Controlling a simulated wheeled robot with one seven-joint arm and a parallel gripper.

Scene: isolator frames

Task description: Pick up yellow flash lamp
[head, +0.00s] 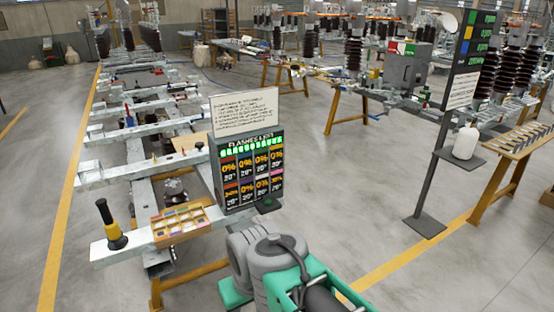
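A black and yellow object (112,228), which looks like the yellow flash lamp, stands upright on the near left end of a metal beam (140,243). Its yellow lower part widens onto a dark base, and its black upper part leans slightly left. My arm shows in grey and green at the bottom centre, to the right of the lamp and apart from it. My gripper's fingers cannot be seen.
A wooden box with colored compartments (181,222) lies right of the lamp. A dark display panel (247,172) with a white sign (246,110) stands behind it. A dark signpost (461,105) holds a white bottle (466,142). Open floor (350,200) lies between.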

